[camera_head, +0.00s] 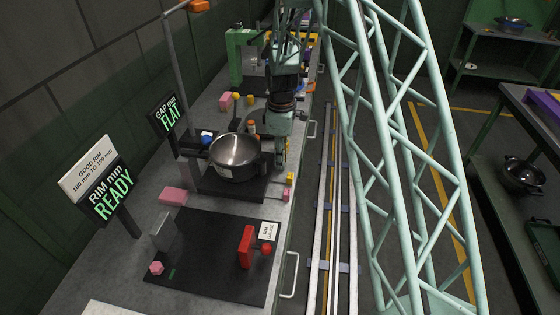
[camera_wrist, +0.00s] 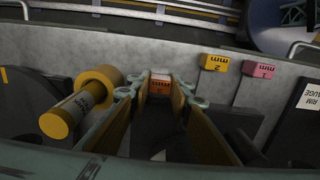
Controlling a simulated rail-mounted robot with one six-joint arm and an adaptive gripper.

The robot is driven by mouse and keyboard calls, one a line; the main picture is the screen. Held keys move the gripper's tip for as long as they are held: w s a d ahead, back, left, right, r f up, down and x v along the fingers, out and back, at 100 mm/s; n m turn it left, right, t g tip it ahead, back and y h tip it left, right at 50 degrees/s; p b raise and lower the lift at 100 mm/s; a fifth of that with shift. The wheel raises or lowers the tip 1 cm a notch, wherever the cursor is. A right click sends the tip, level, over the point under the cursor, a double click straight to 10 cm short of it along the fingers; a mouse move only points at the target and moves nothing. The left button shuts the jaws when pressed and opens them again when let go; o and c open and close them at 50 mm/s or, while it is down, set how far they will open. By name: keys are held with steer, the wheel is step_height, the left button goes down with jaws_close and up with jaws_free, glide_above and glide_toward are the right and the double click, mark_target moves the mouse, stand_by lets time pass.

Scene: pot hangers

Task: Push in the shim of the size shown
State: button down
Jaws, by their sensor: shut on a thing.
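My gripper (camera_head: 280,160) points down at the right side of a steel pot (camera_head: 236,156) on a black plate (camera_head: 215,186). In the wrist view its two fingers (camera_wrist: 161,98) are shut on an orange shim (camera_wrist: 160,84) marked "mm"; its digit is not readable. A yellow shim (camera_wrist: 214,62) marked 2 mm and a pink shim (camera_wrist: 258,69) marked 1 mm lie on the bench beside it. They also show in the head view, yellow (camera_head: 290,178) and pink (camera_head: 287,193). The gap display (camera_head: 167,114) reads "FLAT". I cannot tell whether the held shim touches the pot.
A yellow cylinder (camera_wrist: 80,103) lies left of my fingers in the wrist view. The rim display (camera_head: 110,194) reads "READY". A black rim gauge plate (camera_head: 215,245) with a red block (camera_head: 246,246) is at the front. A pink block (camera_head: 173,196) lies left of the pot.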

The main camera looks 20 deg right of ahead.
steer(key=c, duration=2.4)
jaws_free()
steer(key=shift+w+a, duration=0.1)
steer(key=shift+a, duration=0.15)
steer(key=shift+o, duration=0.2)
steer(key=shift+d+r, duration=0.1)
step_height(320, 180, up, 12)
